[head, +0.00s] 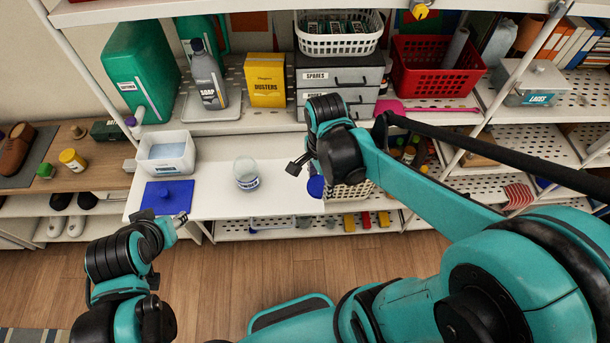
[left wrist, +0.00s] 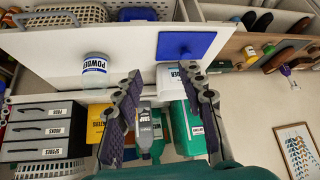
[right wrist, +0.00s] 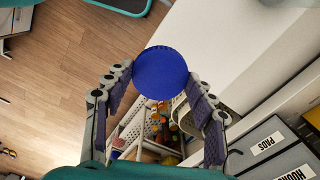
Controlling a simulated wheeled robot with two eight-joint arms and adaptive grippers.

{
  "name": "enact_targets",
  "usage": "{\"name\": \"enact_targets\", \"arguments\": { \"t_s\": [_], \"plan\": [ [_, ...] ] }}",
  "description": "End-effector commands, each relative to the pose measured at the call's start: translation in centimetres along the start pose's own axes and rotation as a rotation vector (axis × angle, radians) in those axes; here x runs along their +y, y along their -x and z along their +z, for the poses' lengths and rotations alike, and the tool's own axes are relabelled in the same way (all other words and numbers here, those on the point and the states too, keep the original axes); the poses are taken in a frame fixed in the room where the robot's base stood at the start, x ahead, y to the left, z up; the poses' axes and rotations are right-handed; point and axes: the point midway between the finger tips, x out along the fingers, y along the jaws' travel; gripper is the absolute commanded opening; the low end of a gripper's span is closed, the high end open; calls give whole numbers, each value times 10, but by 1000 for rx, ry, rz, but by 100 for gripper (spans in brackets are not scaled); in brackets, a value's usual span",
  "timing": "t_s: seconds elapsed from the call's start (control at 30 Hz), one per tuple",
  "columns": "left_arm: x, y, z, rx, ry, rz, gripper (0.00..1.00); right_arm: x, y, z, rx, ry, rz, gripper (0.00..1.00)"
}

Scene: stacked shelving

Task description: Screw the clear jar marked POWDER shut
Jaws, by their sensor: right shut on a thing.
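The clear jar (head: 246,174), marked POWDER, stands open on the white shelf top; it also shows in the left wrist view (left wrist: 95,68). My right gripper (right wrist: 160,70) is shut on a round blue lid (right wrist: 161,74). In the head view the lid (head: 316,187) is to the right of the jar, apart from it and partly hidden by the gripper. My left gripper (left wrist: 160,74) is open and empty. In the head view it (head: 180,219) is near the shelf's front edge, left of the jar and just before the blue mat (head: 150,206).
A white tub (head: 166,167) stands behind the mat. Grey drawers (head: 338,77), a yellow dusters box (head: 265,80) and a soap bottle (head: 207,75) are at the back. A wire basket (head: 349,191) is beside the right gripper. The surface around the jar is clear.

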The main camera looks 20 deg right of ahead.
Motion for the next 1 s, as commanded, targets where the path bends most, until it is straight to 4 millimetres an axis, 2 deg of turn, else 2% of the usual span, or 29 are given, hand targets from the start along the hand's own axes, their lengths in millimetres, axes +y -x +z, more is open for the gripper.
{"name": "enact_targets", "arguments": {
  "t_s": [0.2, 0.57, 0.6, 0.77, 0.9, 1.0],
  "plan": [
    [0, 2, -1, 0, 0, 0, 40, 15, 10, -7, 0, -1, 0, 44],
    [0, 2, -1, 0, 0, 0, 40, 17, 12, -8, 0, 1, 0, 44],
    [0, 2, -1, 0, 0, 0, 43, 17, 12, -8, 0, 1, 0, 44],
    [0, 2, -1, 0, 0, 0, 85, 17, 12, -8, 0, 1, 0, 44],
    [2, -2, -2, 2, 19, 9, 85, 13, 12, -8, 0, 27, 0, 44],
    [10, -12, -4, 10, 92, 45, 85, -2, 15, -6, 0, 123, 0, 44]
  ]
}}
